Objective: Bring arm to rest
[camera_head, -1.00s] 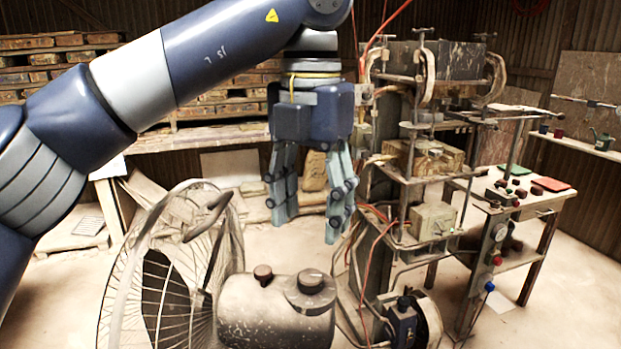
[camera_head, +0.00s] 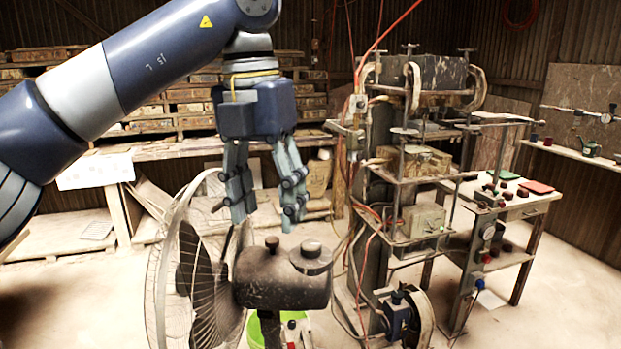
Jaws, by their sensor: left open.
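My left arm comes in from the left. My left gripper (camera_head: 265,200) hangs with its fingers pointing down, and the two fingers are apart with nothing between them. In the picture it is above and behind the fan's dark motor housing (camera_head: 285,278) and left of the tile press (camera_head: 408,160). It appears clear of both. My right gripper is not in view.
A caged fan (camera_head: 172,265) stands in front, with a green bucket (camera_head: 256,330) partly hidden below it. Shelves of stacked tiles (camera_head: 165,108) line the back. A side table (camera_head: 525,207) with small items stands right of the press. Hoses hang by the press.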

